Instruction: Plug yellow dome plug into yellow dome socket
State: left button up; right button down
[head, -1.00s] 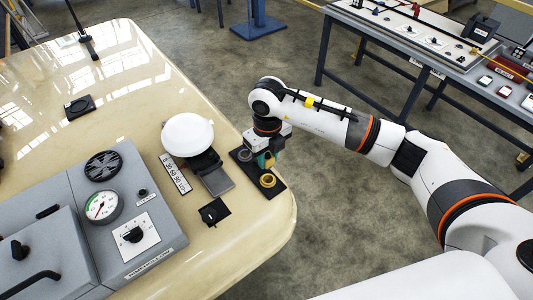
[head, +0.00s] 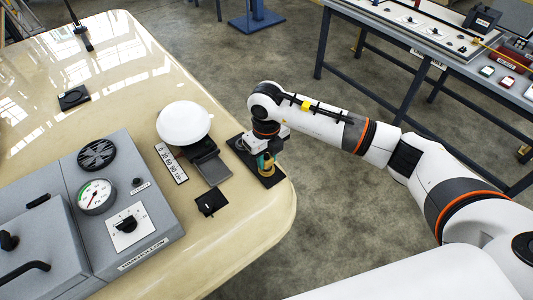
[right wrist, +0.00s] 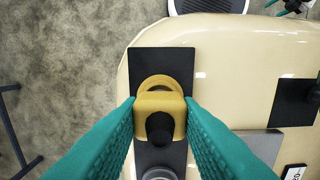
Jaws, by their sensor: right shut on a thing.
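My right gripper (right wrist: 160,108) is shut on the yellow plug (right wrist: 159,101), with one teal finger on each side of it. The plug is a yellow block with a dark round end facing the wrist camera. The yellow socket (right wrist: 159,80) shows as a ring just beyond the plug, partly hidden by it. Both are over a black plate (right wrist: 163,62) at the table's edge. In the head view the right gripper (head: 265,161) points down at the yellow socket (head: 266,172). I cannot tell whether the plug touches or enters the socket. My left gripper is not in view.
A grey ring socket (right wrist: 159,174) sits on the same black plate. A white-topped scale (head: 184,122) and a small black plate with a switch (head: 211,202) stand to the left. A grey gauge panel (head: 150,195) is further left. Floor lies beyond the table's right edge.

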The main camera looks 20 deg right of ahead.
aim_at(266, 158)
dwell(0.7)
jog(key=shift+b, duration=0.55)
dwell(1.5)
jog(key=shift+f+b, duration=0.5)
jog(key=shift+f, duration=0.1)
jog(key=c, duration=1)
grip_release()
jog(key=shift+o, duration=0.2)
notch_tip(266, 158, up, 12)
jog(key=b, duration=0.2)
jog(key=shift+b, duration=0.4)
